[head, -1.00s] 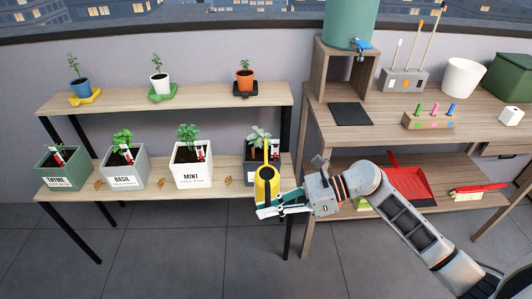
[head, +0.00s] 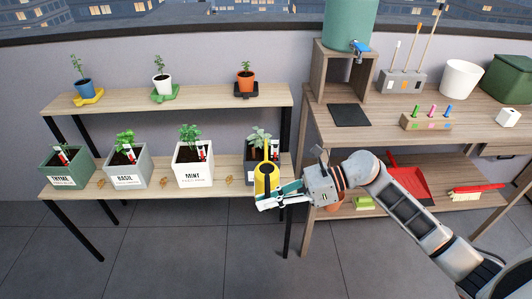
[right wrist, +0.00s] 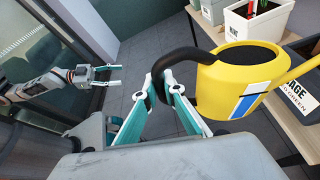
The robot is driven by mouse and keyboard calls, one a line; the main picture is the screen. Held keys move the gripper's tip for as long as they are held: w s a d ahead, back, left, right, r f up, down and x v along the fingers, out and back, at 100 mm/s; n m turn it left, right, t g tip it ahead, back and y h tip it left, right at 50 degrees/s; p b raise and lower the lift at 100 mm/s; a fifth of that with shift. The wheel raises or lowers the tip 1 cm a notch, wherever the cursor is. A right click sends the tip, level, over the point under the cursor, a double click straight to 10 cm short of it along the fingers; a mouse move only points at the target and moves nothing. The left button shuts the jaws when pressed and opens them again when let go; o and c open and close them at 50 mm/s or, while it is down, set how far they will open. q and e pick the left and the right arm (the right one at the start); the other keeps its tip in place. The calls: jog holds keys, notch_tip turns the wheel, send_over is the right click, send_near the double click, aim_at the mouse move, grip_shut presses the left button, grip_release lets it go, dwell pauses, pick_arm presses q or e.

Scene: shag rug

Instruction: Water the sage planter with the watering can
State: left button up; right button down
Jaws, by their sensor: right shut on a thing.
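The yellow watering can (head: 266,180) is held up in front of the sage planter (head: 281,168) on the lower left shelf, hiding most of it. The sage plant (head: 258,137) shows behind the can. My right gripper (head: 280,196) is shut on the can's black handle. In the right wrist view the fingers (right wrist: 165,85) close on that handle, and the yellow body (right wrist: 235,85) looks roughly upright. The sage planter's label (right wrist: 298,93) shows beside the can there. My left gripper (right wrist: 118,76) appears only in the right wrist view, open and empty, well away from the plants.
Thyme (head: 66,168), basil (head: 128,168) and mint (head: 193,167) planters stand left of the sage. Small pots stand on the upper shelf (head: 200,94). A workbench (head: 385,122) with a green tank (head: 350,22) is at the right. The floor in front is clear.

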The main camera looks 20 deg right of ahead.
aim_at(268, 189)
pick_arm(q)
jog(key=shift+r, duration=0.1)
pick_arm(e)
jog(key=shift+w+r, duration=0.1)
jog(key=shift+r, duration=0.15)
pick_arm(q)
jog(key=shift+w+r+p, duration=0.3)
jog(key=shift+r+p, duration=0.05)
jog(key=shift+r, duration=0.25)
pick_arm(e)
jog(key=shift+w+r, duration=0.1)
jog(key=shift+r, duration=0.7)
pick_arm(q)
jog(key=shift+r, duration=0.1)
pick_arm(e)
jog(key=shift+r, duration=0.15)
jog(key=shift+w+r+m, duration=0.1)
jog(key=shift+r+m, duration=0.2)
jog(key=shift+r, duration=0.05)
pick_arm(q)
jog(key=shift+w+r+p, duration=0.2)
jog(key=shift+r+p, duration=0.1)
jog(key=shift+r, duration=0.15)
pick_arm(e)
jog(key=shift+r, duration=0.3)
jog(key=shift+d+r, duration=0.1)
jog(key=shift+r, duration=0.05)
